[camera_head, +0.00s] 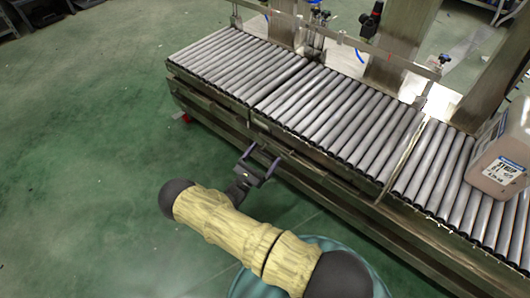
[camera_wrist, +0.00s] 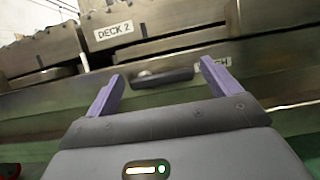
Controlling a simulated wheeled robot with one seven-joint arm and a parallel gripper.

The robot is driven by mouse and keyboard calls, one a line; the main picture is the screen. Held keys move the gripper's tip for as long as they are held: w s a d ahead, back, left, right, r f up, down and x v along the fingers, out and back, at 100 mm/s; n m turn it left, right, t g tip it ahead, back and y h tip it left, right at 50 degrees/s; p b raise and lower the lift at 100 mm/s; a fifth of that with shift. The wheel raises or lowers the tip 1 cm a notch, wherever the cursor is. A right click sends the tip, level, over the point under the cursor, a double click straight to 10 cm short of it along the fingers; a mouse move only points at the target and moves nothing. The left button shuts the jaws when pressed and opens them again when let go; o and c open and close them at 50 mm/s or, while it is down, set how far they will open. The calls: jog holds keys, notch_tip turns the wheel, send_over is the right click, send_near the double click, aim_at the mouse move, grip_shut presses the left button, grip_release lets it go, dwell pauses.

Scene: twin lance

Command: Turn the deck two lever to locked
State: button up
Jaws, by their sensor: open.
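The deck two lever (camera_wrist: 162,77) is a dark bar with a rounded pale hub at its left part, on the conveyor's side below the "DECK 2" label (camera_wrist: 114,30). In the wrist view it lies nearly level between my fingertips, a little beyond them. My gripper (camera_wrist: 160,80) is open, with one purple finger on each side of the lever and nothing held. A second small label (camera_wrist: 213,63) is partly hidden by my right finger. In the head view my gripper (camera_head: 260,167) is beside the conveyor's near side, and the lever cannot be made out.
The roller conveyor (camera_head: 300,90) runs from upper left to lower right. A jug (camera_head: 500,165) of pinkish liquid with a label stands on the rollers at the right. Posts and fittings rise along the far side. The green floor (camera_head: 80,120) at the left is clear.

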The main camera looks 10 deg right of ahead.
jog(key=shift+w+d+r, duration=0.2)
jog(key=shift+d, duration=0.2)
jog(key=shift+c, duration=0.2)
jog(key=c, duration=1)
jog(key=shift+o, duration=0.2)
